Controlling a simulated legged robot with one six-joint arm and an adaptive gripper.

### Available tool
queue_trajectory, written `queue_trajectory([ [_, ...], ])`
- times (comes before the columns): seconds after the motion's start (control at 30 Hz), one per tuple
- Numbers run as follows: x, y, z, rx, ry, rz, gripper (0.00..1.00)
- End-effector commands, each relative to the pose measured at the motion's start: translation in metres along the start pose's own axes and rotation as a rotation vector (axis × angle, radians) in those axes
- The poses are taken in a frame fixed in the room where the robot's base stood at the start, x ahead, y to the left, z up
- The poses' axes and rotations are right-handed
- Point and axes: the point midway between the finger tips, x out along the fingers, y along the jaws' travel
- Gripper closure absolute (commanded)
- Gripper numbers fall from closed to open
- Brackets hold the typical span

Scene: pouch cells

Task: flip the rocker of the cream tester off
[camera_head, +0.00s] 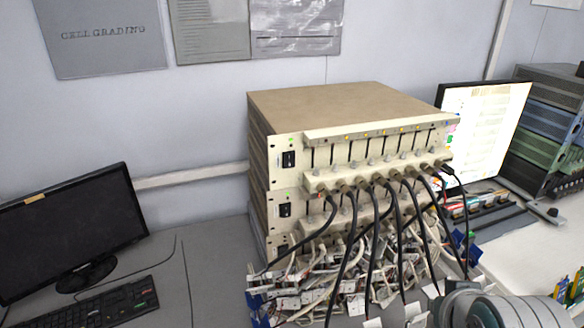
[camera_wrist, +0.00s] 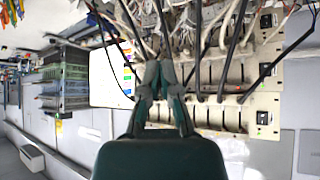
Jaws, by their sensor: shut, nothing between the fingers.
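The cream tester (camera_head: 350,182) is a stack of cream-fronted units with a tan top, standing on the desk. Black rockers sit at the left end of its units: a top rocker (camera_head: 288,159), a middle rocker (camera_head: 285,210) and a lower one partly behind leads. I cannot tell their on or off positions. In the wrist view the tester looks upside down, with a rocker (camera_wrist: 263,117) at the right. My gripper (camera_wrist: 162,66) is shut and empty, in front of the cables and apart from the rockers. Its fingers do not show in the head view.
Thick black leads (camera_head: 372,225) hang from the tester's front over a tangle of white clips (camera_head: 320,290). A dark monitor (camera_head: 70,230) and keyboard (camera_head: 95,305) are at left. A lit screen (camera_head: 482,130) and a rack (camera_head: 555,120) are at right.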

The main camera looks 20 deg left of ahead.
Motion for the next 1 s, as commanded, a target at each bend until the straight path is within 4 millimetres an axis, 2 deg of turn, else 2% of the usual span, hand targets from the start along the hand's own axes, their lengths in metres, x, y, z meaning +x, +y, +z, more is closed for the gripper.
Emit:
queue_trajectory([
  [0.2, 0.012, -0.047, -0.060, -0.091, 0.238, -0.098, 1.00],
  [0.4, 0.009, -0.105, -0.105, -0.159, 0.452, -0.235, 1.00],
  [0.5, 0.002, -0.135, -0.121, -0.185, 0.548, -0.314, 1.00],
  [0.6, -0.005, -0.160, -0.132, -0.203, 0.622, -0.383, 1.00],
  [0.7, -0.011, -0.176, -0.138, -0.211, 0.670, -0.431, 1.00],
  [0.8, -0.014, -0.183, -0.140, -0.216, 0.693, -0.454, 1.00],
  [1.0, -0.015, -0.184, -0.141, -0.216, 0.697, -0.457, 1.00],
])
